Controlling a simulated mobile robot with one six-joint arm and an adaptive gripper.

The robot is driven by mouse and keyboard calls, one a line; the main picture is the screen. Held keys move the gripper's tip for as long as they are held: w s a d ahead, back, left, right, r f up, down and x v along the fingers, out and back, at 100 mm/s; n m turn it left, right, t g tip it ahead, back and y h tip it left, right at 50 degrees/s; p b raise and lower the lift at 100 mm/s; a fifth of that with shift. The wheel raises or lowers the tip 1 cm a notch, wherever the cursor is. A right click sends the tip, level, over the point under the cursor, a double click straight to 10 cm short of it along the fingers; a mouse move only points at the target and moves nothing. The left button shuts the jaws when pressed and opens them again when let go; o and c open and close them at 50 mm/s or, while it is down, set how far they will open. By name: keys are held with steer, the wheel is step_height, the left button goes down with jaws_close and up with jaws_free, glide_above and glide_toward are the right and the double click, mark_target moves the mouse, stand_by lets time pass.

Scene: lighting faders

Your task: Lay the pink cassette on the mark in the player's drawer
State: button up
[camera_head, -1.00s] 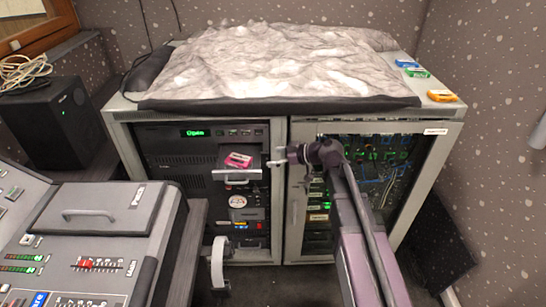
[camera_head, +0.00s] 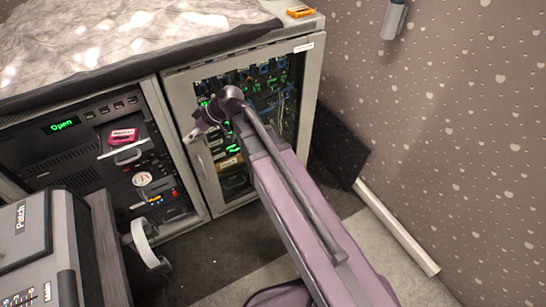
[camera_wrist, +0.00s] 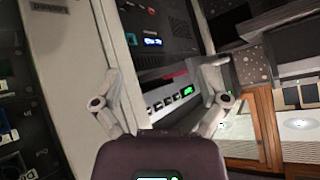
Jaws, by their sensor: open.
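The player (camera_head: 60,150) has a green display reading "Open". The mark in the drawer cannot be made out. My gripper (camera_head: 192,136) is in front of the right cabinet door, to the right of the drawer and apart from it. In the wrist view my gripper (camera_wrist: 165,98) has its two fingers spread with nothing held between them. A thin red-pink edge shows beyond the fingers in the wrist view, too small to tell for sure.
An orange cassette (camera_head: 300,12) lies on the cabinet top at the right corner. The glass cabinet door (camera_head: 207,165) stands behind my arm. A mixing console (camera_head: 30,250) is at the lower left. The floor (camera_head: 225,255) between is mostly clear.

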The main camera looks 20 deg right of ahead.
steer(key=s+d+f+m+h, duration=0.2)
steer(key=s+d+m+h, duration=0.1)
steer(key=d, duration=0.5)
steer(key=s+d+f+m+g+h, duration=0.1)
steer(key=s+d+f+m+h, duration=0.1)
steer(key=d, duration=0.5)
steer(key=s+d+f+m+h, duration=0.2)
steer(key=s+d+m+h, duration=0.2)
steer(key=s+d+m, duration=0.2)
steer(key=d+m, duration=0.1)
steer(key=d, duration=0.1)
steer(key=shift+s+d+f+g, duration=0.15)
steer(key=shift+s+d+g, duration=0.15)
steer(key=shift+s+d, duration=0.05)
